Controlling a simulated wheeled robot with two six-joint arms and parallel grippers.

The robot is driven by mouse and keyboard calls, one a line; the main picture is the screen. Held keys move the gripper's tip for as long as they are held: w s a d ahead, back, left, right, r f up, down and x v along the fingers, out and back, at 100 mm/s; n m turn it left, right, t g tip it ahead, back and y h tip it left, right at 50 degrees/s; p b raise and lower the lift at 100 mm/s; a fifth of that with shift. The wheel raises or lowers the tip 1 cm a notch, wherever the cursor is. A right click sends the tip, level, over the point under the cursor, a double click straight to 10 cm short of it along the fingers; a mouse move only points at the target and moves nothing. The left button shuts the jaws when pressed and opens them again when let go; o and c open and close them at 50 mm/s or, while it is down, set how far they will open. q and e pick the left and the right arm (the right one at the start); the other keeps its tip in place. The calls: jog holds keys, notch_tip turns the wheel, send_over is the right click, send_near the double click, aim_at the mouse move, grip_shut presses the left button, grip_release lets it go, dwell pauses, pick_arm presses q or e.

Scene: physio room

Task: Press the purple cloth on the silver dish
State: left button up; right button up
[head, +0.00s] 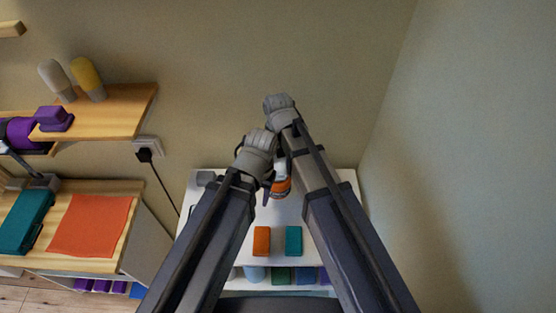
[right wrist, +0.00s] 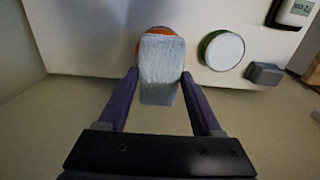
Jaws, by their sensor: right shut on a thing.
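My right gripper (right wrist: 160,90) is shut on a pale grey-blue, rough-textured pad (right wrist: 163,72), held between its two dark fingers. In the head view the right gripper (head: 273,190) is mostly hidden behind my arms. The pad covers most of a round orange thing (right wrist: 160,30); I cannot tell whether they touch. The orange thing also shows in the head view (head: 281,187). The held pad does not look purple. I cannot make out a silver dish. My left arm reaches up beside the right one; its gripper does not show.
A white table (head: 345,190) stands below my arms. On it are a round white-topped thing with a green rim (right wrist: 222,50), a grey block (right wrist: 264,74), an orange box (head: 262,240) and a teal box (head: 293,240). A purple block (head: 54,118) lies on the left shelf.

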aim_at(278, 163)
jog(key=shift+r+p, duration=2.2)
jog(key=shift+r, duration=0.35)
pick_arm(q)
notch_tip(278, 163, up, 5)
jog(key=shift+f, duration=0.1)
pick_arm(e)
jog(key=shift+f, duration=0.1)
pick_arm(q)
jog(key=shift+s, duration=0.1)
